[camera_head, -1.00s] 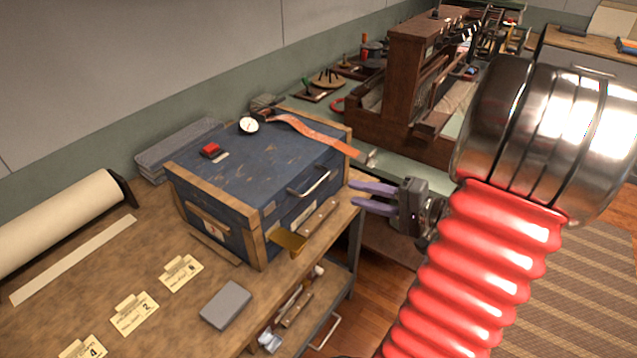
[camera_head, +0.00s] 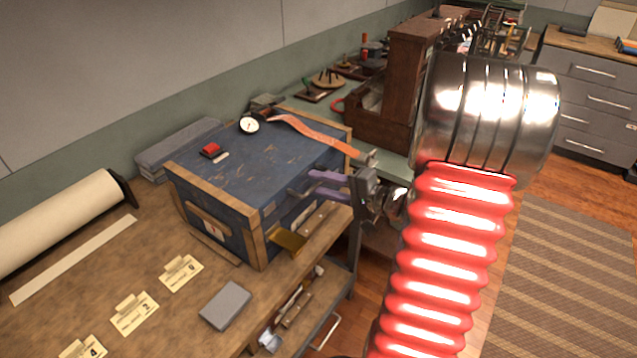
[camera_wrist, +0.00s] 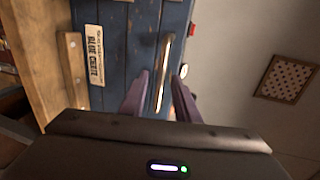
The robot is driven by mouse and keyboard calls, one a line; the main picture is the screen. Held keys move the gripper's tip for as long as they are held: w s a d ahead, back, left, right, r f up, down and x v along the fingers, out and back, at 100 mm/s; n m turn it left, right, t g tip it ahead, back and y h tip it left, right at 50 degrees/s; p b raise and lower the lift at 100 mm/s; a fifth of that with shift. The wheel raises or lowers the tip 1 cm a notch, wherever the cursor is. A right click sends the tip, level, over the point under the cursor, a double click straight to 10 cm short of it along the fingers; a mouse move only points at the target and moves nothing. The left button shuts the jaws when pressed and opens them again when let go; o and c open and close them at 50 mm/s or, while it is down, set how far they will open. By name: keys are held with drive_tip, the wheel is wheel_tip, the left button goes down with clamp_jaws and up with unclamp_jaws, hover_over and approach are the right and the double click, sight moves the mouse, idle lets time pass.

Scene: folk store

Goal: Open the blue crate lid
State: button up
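The blue crate (camera_head: 245,205) stands on the workbench with its scuffed blue lid (camera_head: 262,155) closed. Its front also shows in the wrist view, with a "BLUE CRATE" label (camera_wrist: 94,55). A silver bar handle (camera_wrist: 163,65) is fixed to the lid's front; my fingers partly hide it in the head view. My gripper (camera_head: 312,183) is open at the crate's front. In the wrist view, its two purple fingers lie on either side of the handle with visible gaps; contact is not clear. A brass hasp (camera_head: 288,239) sticks out below.
On or at the lid lie a red box (camera_head: 210,150), a white dial (camera_head: 248,125) and an orange strap (camera_head: 318,137). Paper cards (camera_head: 134,312) and a grey block (camera_head: 226,305) lie on the bench. A wooden loom-like frame (camera_head: 400,75) stands behind, right.

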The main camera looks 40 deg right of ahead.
drive_tip(key=shift+w+a+f, duration=0.15)
drive_tip(key=shift+w+a, duration=0.1)
drive_tip(key=shift+w, duration=0.35)
drive_tip(key=shift+c, duration=0.2)
clamp_jaws()
